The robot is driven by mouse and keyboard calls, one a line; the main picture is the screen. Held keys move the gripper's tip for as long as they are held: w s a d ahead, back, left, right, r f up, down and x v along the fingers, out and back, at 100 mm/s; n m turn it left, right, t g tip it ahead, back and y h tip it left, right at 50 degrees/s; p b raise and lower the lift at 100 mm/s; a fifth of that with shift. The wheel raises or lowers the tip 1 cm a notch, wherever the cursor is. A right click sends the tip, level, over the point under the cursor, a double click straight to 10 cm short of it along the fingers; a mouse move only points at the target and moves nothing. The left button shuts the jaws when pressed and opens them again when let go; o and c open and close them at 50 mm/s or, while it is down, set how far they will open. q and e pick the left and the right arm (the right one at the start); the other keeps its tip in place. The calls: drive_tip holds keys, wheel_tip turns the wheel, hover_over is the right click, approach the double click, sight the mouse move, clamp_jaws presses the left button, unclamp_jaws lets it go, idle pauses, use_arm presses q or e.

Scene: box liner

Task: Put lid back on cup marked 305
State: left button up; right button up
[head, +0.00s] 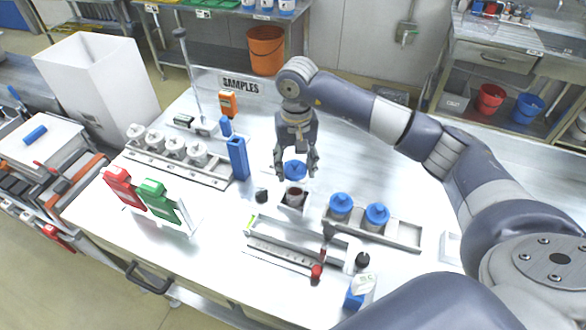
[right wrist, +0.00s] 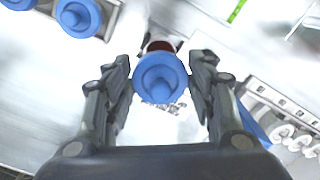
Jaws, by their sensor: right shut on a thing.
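My right gripper (head: 297,168) is shut on a blue lid with a raised knob (head: 295,170). In the right wrist view the lid (right wrist: 160,78) sits between the two fingers. An open cup with dark red contents (head: 295,197) stands in a small white holder just below and in front of the lid in the head view. In the right wrist view the cup's rim (right wrist: 160,46) is partly hidden behind the lid. The lid appears apart from the cup. I cannot read a number on the cup. My left gripper is not in view.
Two cups with blue lids (head: 341,203) (head: 377,214) stand in a rack to the right. A metal rack (head: 290,250) lies in front. A tall blue container (head: 238,158) and a rack of several white-capped jars (head: 178,165) are to the left. Red and green dispensers (head: 160,198) stand front left.

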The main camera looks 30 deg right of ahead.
drive_tip(key=shift+w+d, duration=0.15)
drive_tip(key=shift+w, duration=0.2)
drive_tip(key=shift+s, duration=0.1)
drive_tip(key=shift+s+a+f+b, duration=0.3)
drive_tip(key=shift+s+f+b, duration=0.2)
drive_tip(key=shift+f, duration=0.2)
drive_tip(key=shift+w+d+f, duration=0.15)
drive_tip(key=shift+f, duration=0.8)
wheel_tip(320, 180, down, 2)
drive_tip(key=b, duration=0.2)
drive_tip(key=shift+f+b, duration=0.15)
drive_tip(key=shift+b, duration=0.25)
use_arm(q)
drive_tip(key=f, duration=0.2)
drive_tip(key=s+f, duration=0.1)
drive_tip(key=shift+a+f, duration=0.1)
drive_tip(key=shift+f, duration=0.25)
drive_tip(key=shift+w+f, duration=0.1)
